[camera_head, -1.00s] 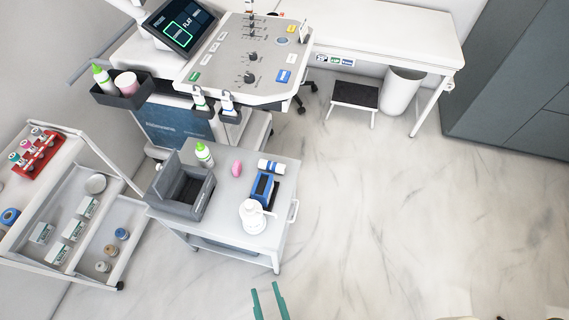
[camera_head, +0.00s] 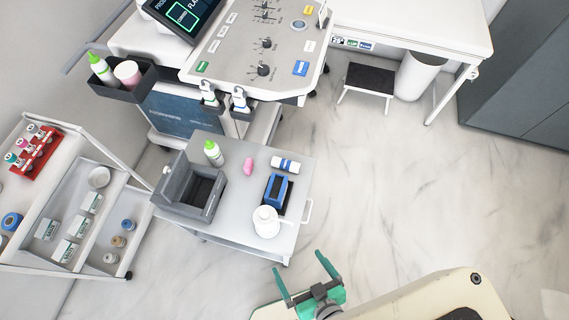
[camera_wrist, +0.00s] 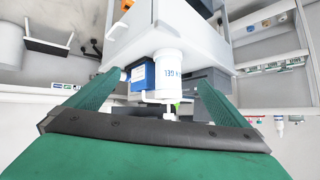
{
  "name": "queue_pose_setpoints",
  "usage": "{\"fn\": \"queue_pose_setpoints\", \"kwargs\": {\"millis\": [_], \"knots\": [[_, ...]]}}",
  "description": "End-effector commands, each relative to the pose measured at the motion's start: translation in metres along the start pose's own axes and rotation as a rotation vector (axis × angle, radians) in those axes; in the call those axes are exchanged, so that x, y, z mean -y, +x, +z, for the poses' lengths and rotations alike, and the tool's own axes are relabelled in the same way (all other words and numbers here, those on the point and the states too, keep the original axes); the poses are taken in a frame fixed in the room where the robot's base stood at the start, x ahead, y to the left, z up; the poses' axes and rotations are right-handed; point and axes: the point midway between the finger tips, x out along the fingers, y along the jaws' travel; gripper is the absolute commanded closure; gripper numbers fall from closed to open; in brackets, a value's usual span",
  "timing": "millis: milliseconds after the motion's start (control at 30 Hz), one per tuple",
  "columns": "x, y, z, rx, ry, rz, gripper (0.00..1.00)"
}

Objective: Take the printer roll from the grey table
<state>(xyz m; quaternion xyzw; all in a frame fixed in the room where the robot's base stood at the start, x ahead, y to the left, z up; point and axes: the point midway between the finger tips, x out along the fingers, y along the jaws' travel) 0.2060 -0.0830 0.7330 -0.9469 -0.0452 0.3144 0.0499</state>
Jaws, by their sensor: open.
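The grey table (camera_head: 236,222) is a small trolley-like table left of the middle in the head view. A white roll with a blue band (camera_head: 285,164), which looks like the printer roll, lies on its side near the far right edge. My gripper (camera_head: 300,264) is open and empty, in front of the table and to the right, apart from the roll. In the wrist view my gripper (camera_wrist: 155,86) has its fingers spread, with the table beyond them. I cannot clearly make out the roll there.
A white pump bottle (camera_head: 266,222) and a blue device (camera_head: 276,190) stand on the table's near right side, close to the roll. A pink object (camera_head: 248,166), a green-capped bottle (camera_head: 213,153) and a grey bin (camera_head: 184,204) are also on it.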

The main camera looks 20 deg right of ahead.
Motion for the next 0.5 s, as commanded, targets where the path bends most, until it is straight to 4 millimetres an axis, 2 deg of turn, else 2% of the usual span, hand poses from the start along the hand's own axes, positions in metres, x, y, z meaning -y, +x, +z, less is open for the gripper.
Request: {"fn": "queue_pose_setpoints", "kwargs": {"millis": [100,233,367,500], "knots": [[-0.045,0.018,0.021,0.125,0.018,0.001,0.00],[-0.094,0.039,0.031,0.247,0.048,0.025,0.00],[-0.140,0.064,0.027,0.350,0.083,0.067,0.00],[-0.182,0.094,0.008,0.441,0.128,0.125,0.00]]}}
